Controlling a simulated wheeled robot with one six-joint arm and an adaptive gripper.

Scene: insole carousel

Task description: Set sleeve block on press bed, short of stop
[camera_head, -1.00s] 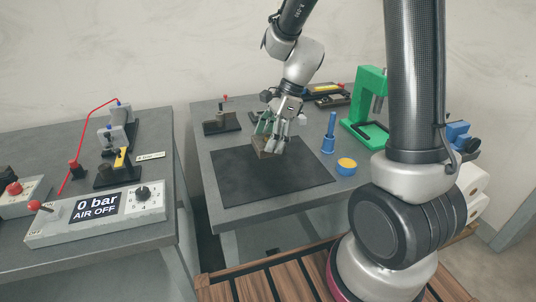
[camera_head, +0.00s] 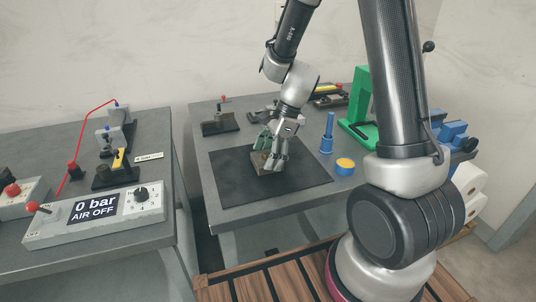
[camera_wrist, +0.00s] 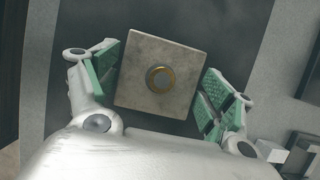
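The sleeve block (camera_head: 259,159) is a brownish-grey square block on the black mat, and whether it rests flat is hard to tell in the head view. In the wrist view its square face (camera_wrist: 148,92) shows a round brass-rimmed sleeve at the middle. My gripper (camera_head: 269,158) points down over the block. Its green-padded fingers (camera_wrist: 160,88) stand on either side of it, with narrow gaps showing, so it looks open around the block. The green press (camera_head: 361,105) stands at the right of the table; its bed (camera_head: 362,133) is partly hidden behind my arm, and its stop cannot be made out.
The black mat (camera_head: 290,188) has free room around the block. A blue post (camera_head: 328,135) and a blue cup with a yellow top (camera_head: 345,166) stand between mat and press. Small fixtures (camera_head: 219,122) sit at the back left. A control box (camera_head: 95,215) reads 0 bar, AIR OFF.

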